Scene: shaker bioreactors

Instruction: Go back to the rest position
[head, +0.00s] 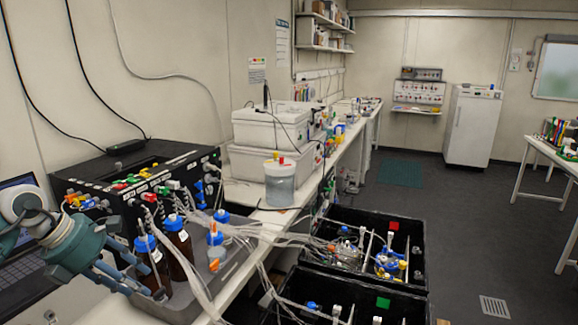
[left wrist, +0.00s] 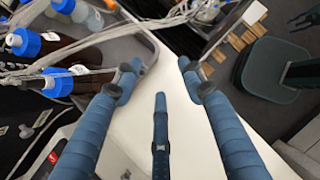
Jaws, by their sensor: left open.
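My left gripper (head: 150,290) comes in at the lower left of the head view, in front of a brown bottle with a blue cap (head: 145,243). In the left wrist view its three blue fingers (left wrist: 160,78) are spread, with nothing between them. White bench surface shows behind them.
Brown blue-capped bottles and tubing stand in a grey tray (head: 236,284) by the gripper. A black control box (head: 115,190) and laptop (head: 22,200) are behind. Black bins (head: 412,222) with shaker vessels stand right of the bench (head: 240,192). Open floor (head: 480,220) lies further right.

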